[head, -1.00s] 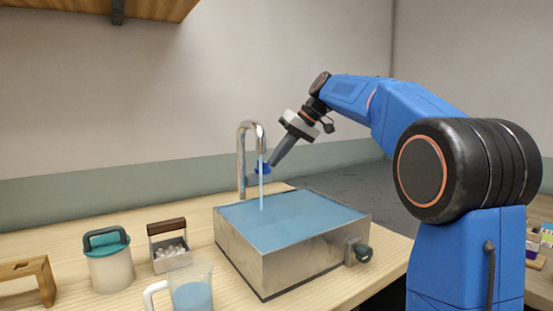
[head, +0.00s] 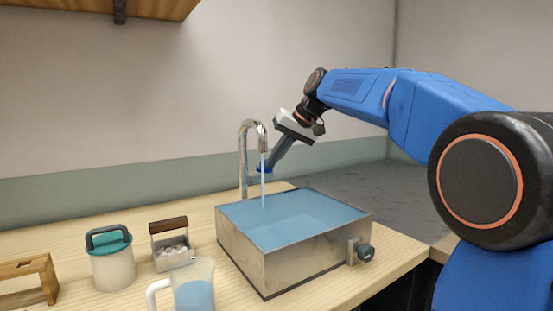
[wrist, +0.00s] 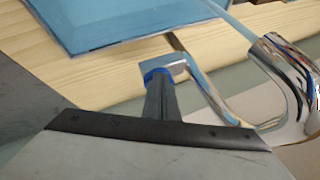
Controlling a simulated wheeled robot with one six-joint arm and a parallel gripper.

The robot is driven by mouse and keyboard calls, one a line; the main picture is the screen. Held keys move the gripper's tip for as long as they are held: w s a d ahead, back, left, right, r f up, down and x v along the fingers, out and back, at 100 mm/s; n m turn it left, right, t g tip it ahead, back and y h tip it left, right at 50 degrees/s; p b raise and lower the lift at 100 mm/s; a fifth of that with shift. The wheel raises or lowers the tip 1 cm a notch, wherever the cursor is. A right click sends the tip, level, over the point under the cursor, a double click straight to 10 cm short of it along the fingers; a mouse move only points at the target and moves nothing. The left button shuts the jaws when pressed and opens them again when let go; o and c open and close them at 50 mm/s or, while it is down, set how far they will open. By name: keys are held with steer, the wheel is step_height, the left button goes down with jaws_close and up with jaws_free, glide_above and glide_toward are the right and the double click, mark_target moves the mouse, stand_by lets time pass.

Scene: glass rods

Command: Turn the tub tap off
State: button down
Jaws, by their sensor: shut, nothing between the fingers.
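The chrome gooseneck tap (head: 243,160) stands at the back edge of the tub, and it shows upside down in the wrist view (wrist: 283,75). A thin stream of water (head: 263,185) runs from its spout into the tub. A blue piece on the tap's side handle (head: 264,170) is partly covered by my fingertips. My gripper (head: 271,167) is shut and empty, pointing down and left at that handle. In the wrist view the fingers (wrist: 157,82) end at the blue piece (wrist: 155,74), beside a chrome bar; whether they touch cannot be told.
The metal tub (head: 265,272) is full of blue water, with a dark drain knob (head: 365,252) at its right. A jug (head: 193,290), a teal-lidded canister (head: 112,262), a small basket (head: 173,245) and a wooden stand (head: 30,285) are at the left. The spout is close to my gripper.

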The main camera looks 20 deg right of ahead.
steer(key=shift+s+a, duration=0.3)
steer(key=shift+a, duration=1.05)
steer(key=shift+w, duration=0.1)
steer(key=shift+w+d+r, duration=0.15)
steer(key=shift+w+d, duration=0.1)
steer(key=shift+w, duration=0.3)
steer(key=shift+d+r, duration=0.25)
steer(key=shift+r, duration=0.15)
steer(key=v, duration=1.6)
steer(key=shift+s, duration=0.5)
